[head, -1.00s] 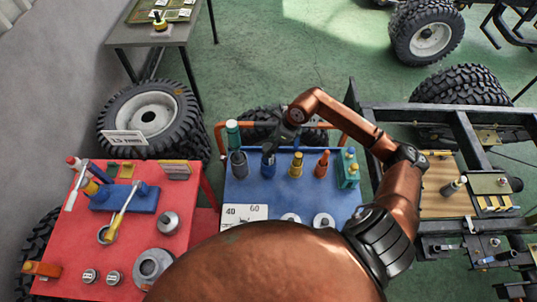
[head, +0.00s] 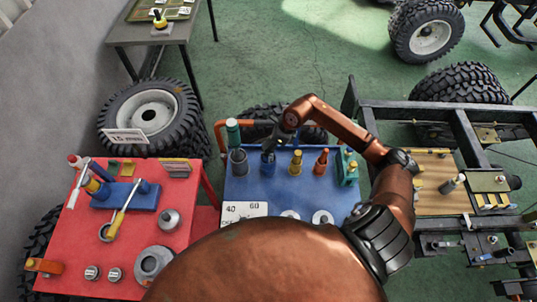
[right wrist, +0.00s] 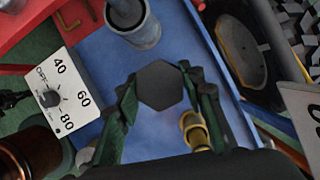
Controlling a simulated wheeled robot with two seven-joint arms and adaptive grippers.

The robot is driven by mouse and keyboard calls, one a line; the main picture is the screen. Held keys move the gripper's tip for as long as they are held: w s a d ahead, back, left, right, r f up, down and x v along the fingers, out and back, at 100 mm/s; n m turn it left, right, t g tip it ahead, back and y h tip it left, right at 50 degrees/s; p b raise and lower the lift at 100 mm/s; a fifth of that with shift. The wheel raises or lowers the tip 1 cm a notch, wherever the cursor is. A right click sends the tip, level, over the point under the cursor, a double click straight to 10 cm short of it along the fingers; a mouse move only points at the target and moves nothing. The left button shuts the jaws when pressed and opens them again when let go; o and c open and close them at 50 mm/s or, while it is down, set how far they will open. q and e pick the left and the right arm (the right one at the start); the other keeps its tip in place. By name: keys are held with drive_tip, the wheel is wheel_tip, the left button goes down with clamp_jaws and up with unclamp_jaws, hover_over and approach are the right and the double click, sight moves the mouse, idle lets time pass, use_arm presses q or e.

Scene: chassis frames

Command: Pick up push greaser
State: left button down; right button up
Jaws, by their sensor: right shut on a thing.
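The push greaser, which I take to be the blue upright piece (head: 268,167) on the blue cart top, stands between a grey cup and a yellow-topped piece in the head view. My right gripper (head: 271,146) is over its top, coming down from the right arm. In the right wrist view the right gripper (right wrist: 160,95) is shut on its dark hexagonal cap (right wrist: 160,86), with a finger on each side. The greaser's lower body is hidden there. My left gripper is not in view.
A grey cup (head: 239,162), a yellow piece (head: 295,163), an orange piece (head: 321,162) and teal bottles (head: 347,167) stand close by in a row. A dial box (head: 244,211) sits nearer. A red bench (head: 75,240) is left; a chassis frame (head: 440,110) is right.

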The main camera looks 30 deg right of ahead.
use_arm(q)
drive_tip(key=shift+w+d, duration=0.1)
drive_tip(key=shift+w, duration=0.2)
use_arm(e)
clamp_jaws()
drive_tip(key=shift+r, duration=0.2)
